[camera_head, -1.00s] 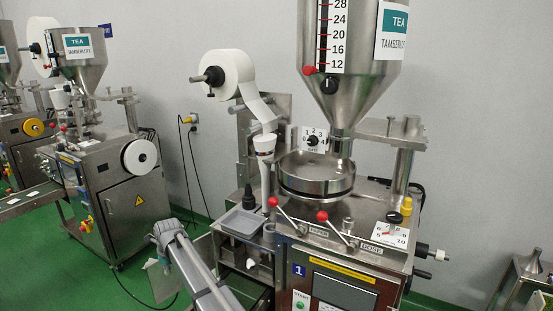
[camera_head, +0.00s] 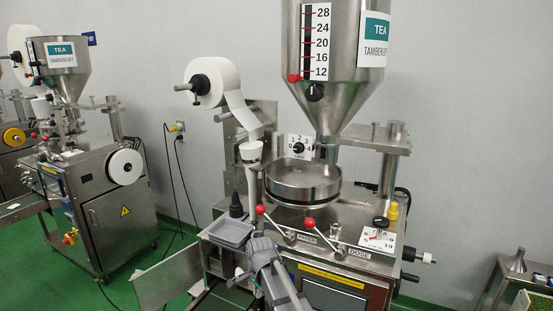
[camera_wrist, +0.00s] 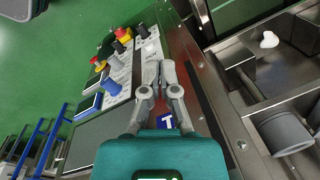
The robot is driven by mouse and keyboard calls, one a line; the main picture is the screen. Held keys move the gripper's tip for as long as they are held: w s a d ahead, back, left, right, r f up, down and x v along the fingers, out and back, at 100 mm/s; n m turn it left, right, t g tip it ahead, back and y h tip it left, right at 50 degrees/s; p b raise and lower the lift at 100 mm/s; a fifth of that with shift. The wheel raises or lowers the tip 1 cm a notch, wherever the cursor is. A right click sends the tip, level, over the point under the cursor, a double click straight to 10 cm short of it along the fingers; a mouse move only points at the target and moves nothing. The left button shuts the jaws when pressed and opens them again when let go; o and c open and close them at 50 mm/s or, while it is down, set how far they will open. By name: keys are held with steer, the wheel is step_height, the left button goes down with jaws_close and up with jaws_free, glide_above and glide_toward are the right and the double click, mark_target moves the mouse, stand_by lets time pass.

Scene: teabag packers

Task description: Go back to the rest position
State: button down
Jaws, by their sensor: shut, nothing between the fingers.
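My gripper (camera_wrist: 160,75) shows in the wrist view with its two grey fingers drawn together and nothing between them. It is over the front of the tea packing machine, beside a panel with a red stop button (camera_wrist: 123,33), a blue knob (camera_wrist: 112,86) and other buttons. I cannot tell whether the fingers touch the machine. In the head view my arm reaches in from the bottom, in front of the tea packing machine (camera_head: 345,243), and its fingertips cannot be made out.
A grey tray (camera_head: 231,233) and two red-knobbed levers (camera_head: 309,222) are close to my arm. A metal bay with a grey roller (camera_wrist: 283,131) and a small white piece (camera_wrist: 269,40) lies right of my gripper. A second machine (camera_head: 115,205) stands left, across green floor.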

steer(key=s+d+n, duration=0.5)
steer(key=s+d, duration=0.2)
steer(key=d, duration=0.4)
steer(key=s+d+n+g+h, duration=0.1)
steer(key=s+d+n, duration=0.4)
steer(key=s+d, duration=0.3)
steer(key=d, duration=0.4)
steer(key=shift+n, duration=0.3)
